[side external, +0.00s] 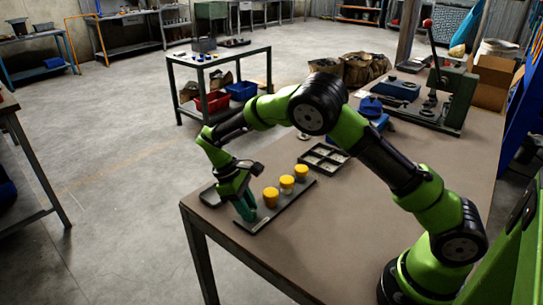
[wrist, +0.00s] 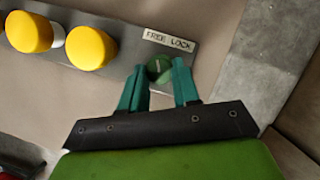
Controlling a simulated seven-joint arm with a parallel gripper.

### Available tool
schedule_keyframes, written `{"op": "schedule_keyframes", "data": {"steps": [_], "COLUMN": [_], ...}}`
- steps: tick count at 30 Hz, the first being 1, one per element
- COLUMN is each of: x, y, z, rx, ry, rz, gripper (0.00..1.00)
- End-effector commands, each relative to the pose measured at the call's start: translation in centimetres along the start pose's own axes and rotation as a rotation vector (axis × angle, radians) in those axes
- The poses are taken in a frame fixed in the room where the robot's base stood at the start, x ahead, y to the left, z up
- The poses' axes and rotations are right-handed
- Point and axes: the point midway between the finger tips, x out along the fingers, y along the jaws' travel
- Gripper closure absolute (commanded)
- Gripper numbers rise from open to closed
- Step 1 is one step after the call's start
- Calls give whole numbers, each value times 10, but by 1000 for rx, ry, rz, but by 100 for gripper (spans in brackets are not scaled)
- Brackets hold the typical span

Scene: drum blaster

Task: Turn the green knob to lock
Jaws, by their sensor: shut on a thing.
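The green knob (wrist: 158,69) sits on a grey panel (wrist: 118,29), just below a plate (wrist: 168,40) reading "FREE LOCK" in the wrist view. A light mark shows on the knob's face. My gripper (wrist: 160,78) has its two teal fingers on either side of the knob, shut on it. In the side external view my gripper (side external: 245,208) reaches down to the near left end of the panel (side external: 300,197); the knob is hidden there by the fingers.
Yellow buttons (side external: 287,184) stand in a row on the panel beside my gripper; two of them show in the wrist view (wrist: 91,48). A dark compartment tray (side external: 323,158) lies behind. The table's edge (side external: 182,208) is close to the left. The table's front middle is clear.

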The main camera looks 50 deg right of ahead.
Motion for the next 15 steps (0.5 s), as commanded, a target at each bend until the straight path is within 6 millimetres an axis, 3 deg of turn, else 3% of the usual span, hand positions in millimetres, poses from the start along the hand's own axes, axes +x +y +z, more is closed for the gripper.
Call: {"op": "schedule_keyframes", "data": {"steps": [15], "x": [0], "y": [5], "z": [2], "rx": [460], "ry": [-2], "rz": [-191], "gripper": [99]}}
